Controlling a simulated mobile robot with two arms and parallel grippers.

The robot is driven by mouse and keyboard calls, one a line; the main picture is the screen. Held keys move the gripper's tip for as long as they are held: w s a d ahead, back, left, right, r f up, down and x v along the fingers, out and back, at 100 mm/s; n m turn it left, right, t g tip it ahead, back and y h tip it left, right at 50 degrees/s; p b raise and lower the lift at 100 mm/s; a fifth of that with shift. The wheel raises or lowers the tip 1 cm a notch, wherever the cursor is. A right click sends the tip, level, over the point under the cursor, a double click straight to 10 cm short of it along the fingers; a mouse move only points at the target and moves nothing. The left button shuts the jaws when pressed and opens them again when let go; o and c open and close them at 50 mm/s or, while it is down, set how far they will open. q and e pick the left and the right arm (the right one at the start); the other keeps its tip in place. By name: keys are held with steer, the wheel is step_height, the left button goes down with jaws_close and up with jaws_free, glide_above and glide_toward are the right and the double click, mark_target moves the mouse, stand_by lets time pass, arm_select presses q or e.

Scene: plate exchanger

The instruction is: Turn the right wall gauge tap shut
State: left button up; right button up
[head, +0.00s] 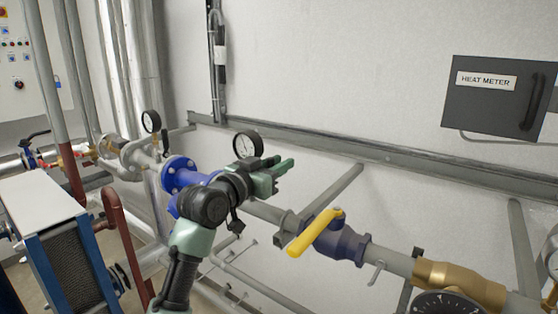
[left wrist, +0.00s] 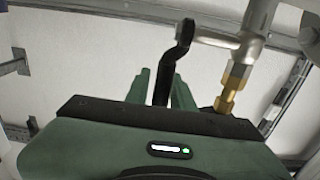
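The right wall gauge (head: 247,144) has a white dial and black rim and stands above the pipe, just behind my left gripper. My left gripper (head: 280,170) has green fingers set apart, at the pipe just right of that gauge. In the left wrist view, the tap's black lever (left wrist: 171,65) reaches down from a silver tap body (left wrist: 252,42) with a brass fitting (left wrist: 232,85). The lever's lower end lies between the fingers of my left gripper (left wrist: 162,88); firm contact is not visible. My gripper hides the tap in the head view. My right gripper is not in view.
Another gauge (head: 151,121) stands further left on the pipe. A yellow-handled valve (head: 316,231) and a brass fitting (head: 460,284) lie on the pipe to the right. A grey rail (head: 330,145) runs along the wall. The heat meter box (head: 499,96) hangs at upper right.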

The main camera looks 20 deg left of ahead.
arm_select(q)
steer(key=shift+s, duration=0.1)
jaws_close()
stand_by(1.3)
